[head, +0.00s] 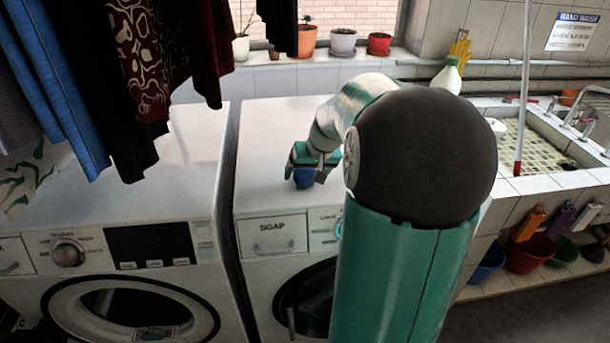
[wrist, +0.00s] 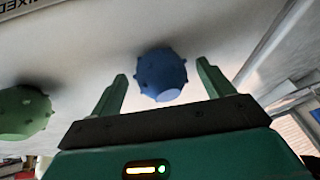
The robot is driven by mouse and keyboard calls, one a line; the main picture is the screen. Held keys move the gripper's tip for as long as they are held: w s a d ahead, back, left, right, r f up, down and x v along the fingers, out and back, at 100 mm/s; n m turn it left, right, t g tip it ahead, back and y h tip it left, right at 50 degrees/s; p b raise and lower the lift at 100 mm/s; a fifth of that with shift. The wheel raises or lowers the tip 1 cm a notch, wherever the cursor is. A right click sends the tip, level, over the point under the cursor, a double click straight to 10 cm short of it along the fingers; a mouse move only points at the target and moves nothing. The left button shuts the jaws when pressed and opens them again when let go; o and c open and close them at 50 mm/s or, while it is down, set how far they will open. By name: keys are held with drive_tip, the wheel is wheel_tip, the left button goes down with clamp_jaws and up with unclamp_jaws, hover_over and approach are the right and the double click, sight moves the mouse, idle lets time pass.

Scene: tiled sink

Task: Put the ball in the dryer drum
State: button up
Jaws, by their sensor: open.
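A small blue knobbed ball (head: 304,178) rests on the white top of the right machine (head: 265,130), near its front edge. My gripper (head: 314,164) is open just above it. In the wrist view the blue ball (wrist: 161,75) lies between and slightly beyond my two open fingers, apart from both. A green knobbed ball (wrist: 25,110) lies left of my gripper in the wrist view; I cannot make it out in the head view. The right machine has a dark round door (head: 305,300), partly hidden by my arm. The left machine has a round door (head: 130,312). I cannot tell which is the dryer.
Clothes (head: 120,70) hang low over the left machine. Potted plants (head: 343,42) line the windowsill behind. A white bottle (head: 447,76) stands behind my arm. A tiled sink (head: 540,140) is at right, with buckets (head: 530,252) below. The left machine's top (head: 150,190) is clear.

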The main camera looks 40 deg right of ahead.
drive_tip(key=shift+w+f, duration=0.1)
drive_tip(key=shift+w, duration=0.05)
drive_tip(key=shift+c, duration=0.9)
drive_tip(key=c, duration=1)
